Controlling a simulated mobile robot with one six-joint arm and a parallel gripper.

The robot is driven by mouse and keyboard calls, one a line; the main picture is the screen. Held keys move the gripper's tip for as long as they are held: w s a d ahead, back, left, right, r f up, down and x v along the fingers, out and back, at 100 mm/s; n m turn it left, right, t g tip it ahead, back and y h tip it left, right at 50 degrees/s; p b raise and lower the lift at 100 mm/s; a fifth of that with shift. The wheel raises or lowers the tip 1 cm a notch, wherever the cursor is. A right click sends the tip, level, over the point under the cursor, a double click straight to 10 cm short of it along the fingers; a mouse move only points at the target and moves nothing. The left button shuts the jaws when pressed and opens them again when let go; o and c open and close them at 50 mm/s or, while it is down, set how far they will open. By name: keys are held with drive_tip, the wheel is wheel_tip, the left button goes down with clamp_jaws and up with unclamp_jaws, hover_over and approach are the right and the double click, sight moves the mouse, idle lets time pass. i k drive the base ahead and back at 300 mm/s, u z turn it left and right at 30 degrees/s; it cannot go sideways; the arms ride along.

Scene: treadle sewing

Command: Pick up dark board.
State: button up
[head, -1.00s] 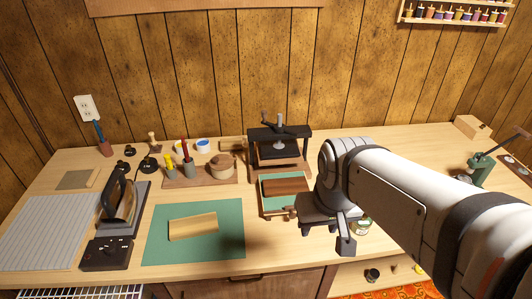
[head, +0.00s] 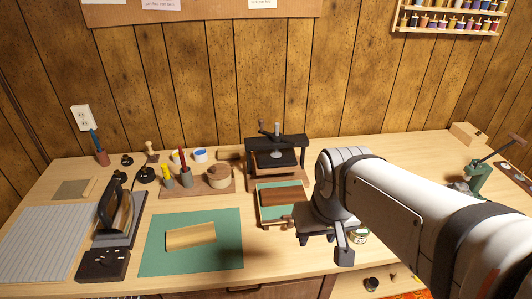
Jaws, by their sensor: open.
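The dark board (head: 283,197) is a dark brown wooden piece. It lies in a shallow wooden tray with a green lining (head: 277,185), in front of the black press. My gripper (head: 322,249) is to the right of and in front of the board, above the table, with its jaws pointing down and apart from the board. It is open, and nothing shows between the fingers. The right end of the board is close to my wrist in the picture, and part of the tray is hidden there.
A black press (head: 278,146) stands behind the tray. A green mat (head: 192,245) with a pale board (head: 190,236) lies to the left. An upright iron (head: 117,208) and an organiser with a round wooden pot (head: 219,177) stand further left. A small jar (head: 358,236) is right of my gripper.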

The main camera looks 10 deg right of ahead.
sight(285, 195)
drive_tip(key=z, duration=1.35)
drive_tip(key=k, duration=1.05)
drive_tip(key=u, duration=1.25)
drive_tip(key=i, duration=1)
